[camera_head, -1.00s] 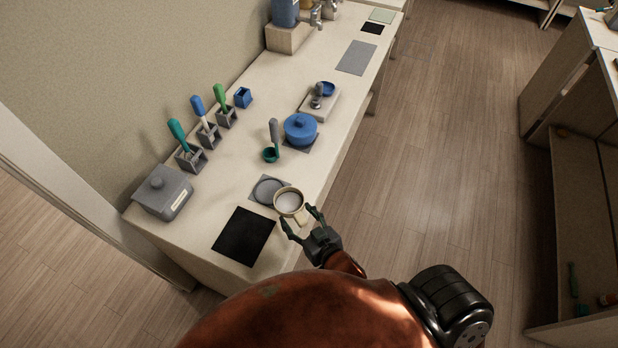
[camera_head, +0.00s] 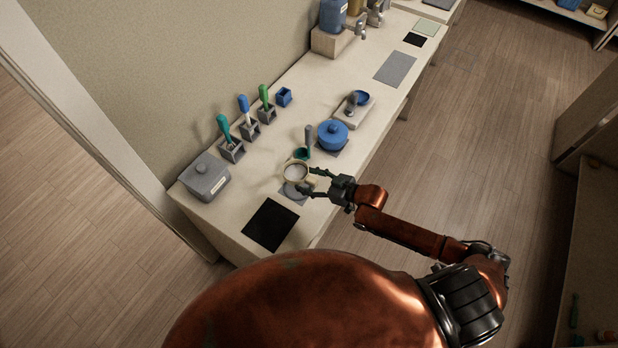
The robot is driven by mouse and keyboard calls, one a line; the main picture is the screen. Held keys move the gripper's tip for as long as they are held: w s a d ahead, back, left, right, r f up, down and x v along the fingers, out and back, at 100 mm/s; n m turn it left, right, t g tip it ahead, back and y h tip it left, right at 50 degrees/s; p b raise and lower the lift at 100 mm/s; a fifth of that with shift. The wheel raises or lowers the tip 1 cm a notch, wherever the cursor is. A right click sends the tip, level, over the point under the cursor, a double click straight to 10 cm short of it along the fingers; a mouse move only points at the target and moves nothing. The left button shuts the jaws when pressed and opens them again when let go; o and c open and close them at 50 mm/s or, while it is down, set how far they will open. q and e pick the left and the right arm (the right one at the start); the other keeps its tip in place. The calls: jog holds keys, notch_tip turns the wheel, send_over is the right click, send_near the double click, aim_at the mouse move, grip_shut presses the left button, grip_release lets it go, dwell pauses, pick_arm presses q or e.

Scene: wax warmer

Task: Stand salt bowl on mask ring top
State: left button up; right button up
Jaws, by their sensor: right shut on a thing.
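The salt bowl (camera_head: 296,171), a small cream bowl with pale contents, is held at its right side by my right gripper (camera_head: 312,181). It appears raised over the counter and roughly level. Just below it in the picture, a flat grey round piece (camera_head: 290,190), likely the mask ring top, lies on a small grey mat (camera_head: 301,201). The bowl and gripper partly cover this piece and its mat. I cannot tell how high the bowl is above it. My left gripper is out of view.
A black mat (camera_head: 270,225) lies at the near end of the counter. A teal cup with a grey handle (camera_head: 309,140) stands close behind the bowl. A blue lidded pot (camera_head: 333,134) is beyond. A grey lidded box (camera_head: 205,177) and several handled tools stand along the wall.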

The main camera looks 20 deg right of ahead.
jog(key=shift+s+d, duration=0.1)
jog(key=shift+s, duration=0.1)
dwell(0.3)
jog(key=shift+f+b, duration=1.7)
jog(key=shift+f, duration=1.15)
jog(key=shift+p, duration=0.4)
jog(key=shift+f+b, duration=0.45)
jog(key=shift+f, duration=0.15)
